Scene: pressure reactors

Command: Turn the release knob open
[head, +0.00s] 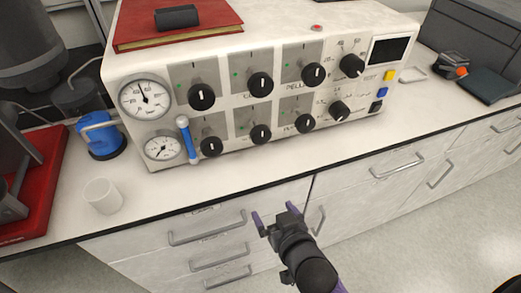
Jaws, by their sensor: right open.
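A white control box (235,97) stands on the counter with its front panel facing me. The panel carries two rows of black knobs with white pointer marks, such as an upper knob (201,96) and a lower knob (260,134). Their labels are too small to read surely, so I cannot tell which is the release knob. Two round gauges (145,97) and an upright blue handle (187,139) are at the panel's left. My right gripper (274,214) is open and empty, with purple fingers, below the panel in front of the drawers, touching no knob. My left gripper is not in view.
A red book (205,21) with a black object lies on the box. A white cup (103,195) and a blue device (102,135) stand left on the counter (230,188), beside a red-based apparatus. Drawer handles (207,229) stick out below. The counter strip before the panel is clear.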

